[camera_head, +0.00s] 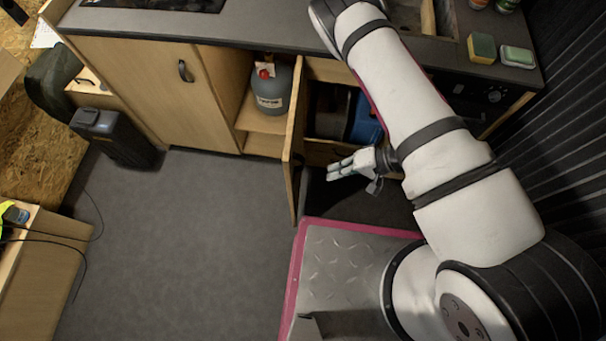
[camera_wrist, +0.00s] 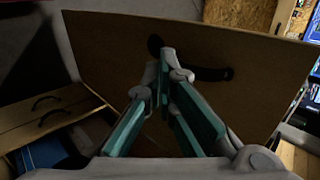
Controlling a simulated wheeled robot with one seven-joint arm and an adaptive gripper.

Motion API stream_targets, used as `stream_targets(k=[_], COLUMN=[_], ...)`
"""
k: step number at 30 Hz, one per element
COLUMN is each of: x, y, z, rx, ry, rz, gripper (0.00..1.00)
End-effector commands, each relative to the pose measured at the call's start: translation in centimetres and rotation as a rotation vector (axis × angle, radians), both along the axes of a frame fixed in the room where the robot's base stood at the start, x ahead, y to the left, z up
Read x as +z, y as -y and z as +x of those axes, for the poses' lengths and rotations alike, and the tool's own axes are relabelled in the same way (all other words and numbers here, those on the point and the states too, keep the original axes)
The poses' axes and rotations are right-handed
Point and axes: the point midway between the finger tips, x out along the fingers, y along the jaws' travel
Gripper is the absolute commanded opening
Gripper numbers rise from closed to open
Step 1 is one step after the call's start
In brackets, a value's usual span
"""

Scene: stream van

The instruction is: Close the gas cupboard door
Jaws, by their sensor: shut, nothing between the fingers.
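The gas cupboard door (camera_head: 294,145) stands open, swung out from the counter front. To its left, the open gas compartment shows a grey gas bottle (camera_head: 272,90) with a red top on a wooden shelf (camera_head: 258,120). My gripper (camera_head: 330,172) is shut and empty, just to the right of the door. In the wrist view, the closed fingertips (camera_wrist: 168,58) point at the broad wooden face of the door (camera_wrist: 110,50), which has a dark handle (camera_wrist: 212,74). Whether the fingertips touch the door I cannot tell.
Behind my gripper is an open compartment with something blue (camera_head: 366,122) in it. A closed cupboard door (camera_head: 135,75) and a dark box (camera_head: 115,135) on the floor are to the left. The grey floor (camera_head: 190,240) in front is clear.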

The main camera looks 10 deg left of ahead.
Motion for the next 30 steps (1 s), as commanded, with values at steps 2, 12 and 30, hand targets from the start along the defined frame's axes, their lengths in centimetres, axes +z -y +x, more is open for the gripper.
stream_targets(k=[2, 12, 30], x=[-1.0, -4.8, -4.8], y=[-1.2, -6.2, -9.3], z=[-0.4, -0.6, -0.4], rx=[0.008, 0.007, -0.002], ry=[-0.002, 0.003, 0.003], rz=[0.0, 0.0, 0.0], gripper=[0.0, 0.0, 0.0])
